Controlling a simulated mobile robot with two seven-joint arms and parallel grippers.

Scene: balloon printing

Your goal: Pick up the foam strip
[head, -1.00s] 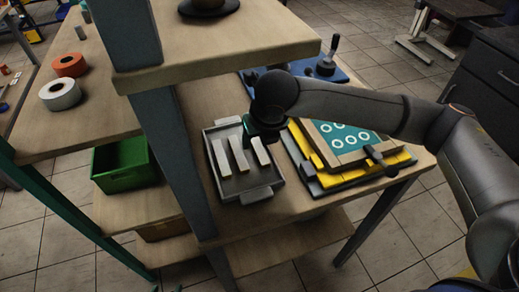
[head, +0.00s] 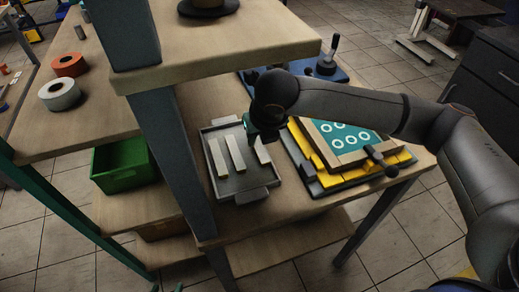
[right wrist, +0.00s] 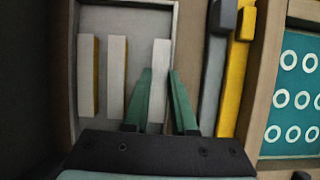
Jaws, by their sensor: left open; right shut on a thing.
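Three pale foam strips lie side by side in a grey tray (head: 250,188): the left strip (head: 217,158), the middle strip (head: 236,154) and the right strip (head: 262,152). My right gripper (head: 263,138) is low at the right strip and hides its far part. In the right wrist view my green fingers (right wrist: 160,75) are on either side of the right strip (right wrist: 160,60), shut on it. Whether it is clear of the tray floor I cannot tell. The left strip (right wrist: 87,75) and middle strip (right wrist: 117,75) are beside it, untouched. My left gripper is not in view.
Right of the tray are a yellow frame (head: 318,175) and a teal printed board (head: 335,138). A table post (head: 172,150) stands left of the tray, under a raised shelf (head: 235,45). A green bin (head: 125,170) sits lower left.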

